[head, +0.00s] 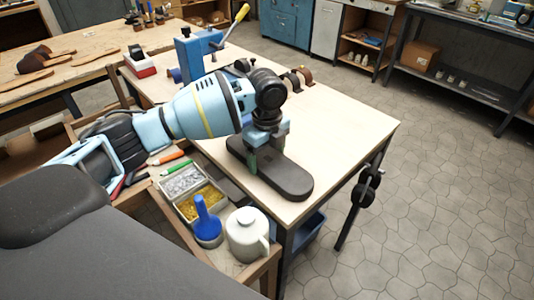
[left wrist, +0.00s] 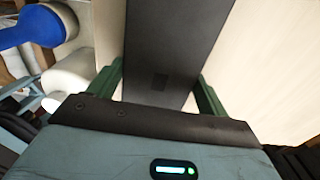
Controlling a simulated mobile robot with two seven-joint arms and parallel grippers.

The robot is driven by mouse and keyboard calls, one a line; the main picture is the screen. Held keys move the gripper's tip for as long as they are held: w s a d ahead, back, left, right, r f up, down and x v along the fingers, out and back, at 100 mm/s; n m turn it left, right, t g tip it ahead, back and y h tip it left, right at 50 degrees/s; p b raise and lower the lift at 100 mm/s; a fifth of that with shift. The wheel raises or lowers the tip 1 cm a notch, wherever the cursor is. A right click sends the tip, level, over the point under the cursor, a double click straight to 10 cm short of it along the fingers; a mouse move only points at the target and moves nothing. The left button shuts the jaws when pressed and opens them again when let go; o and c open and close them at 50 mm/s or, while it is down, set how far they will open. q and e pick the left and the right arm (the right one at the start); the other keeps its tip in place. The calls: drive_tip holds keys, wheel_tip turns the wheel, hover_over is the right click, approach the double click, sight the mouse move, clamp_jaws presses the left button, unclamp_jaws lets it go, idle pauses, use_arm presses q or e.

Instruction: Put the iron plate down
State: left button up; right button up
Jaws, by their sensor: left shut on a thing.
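The iron plate (head: 287,180) is a long, dark, sole-shaped piece with rounded ends, lying flat over the near part of the light wooden table top (head: 350,124). My left gripper (head: 265,150) points down at it and is shut on it across its width. In the left wrist view the dark plate (left wrist: 172,45) runs between the two green fingers of the left gripper (left wrist: 160,88). I cannot tell whether the plate touches the table or hangs just above it. My right gripper is not in view.
A blue vise (head: 195,52) with a yellow handle stands behind the arm. Near the table's front left are trays of small parts (head: 183,182), a blue-handled tool (head: 206,218) and a pale pot (head: 247,236). The table top right of the plate is clear.

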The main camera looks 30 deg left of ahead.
sight(267, 159)
use_arm(q)
drive_tip(key=shift+w+r, duration=0.15)
drive_tip(key=shift+r, duration=0.1)
drive_tip(key=o, duration=2)
drive_tip(key=shift+s+f, duration=0.2)
drive_tip(key=shift+f, duration=0.1)
drive_tip(key=shift+o, duration=0.2)
wheel_tip(267, 159, up, 12)
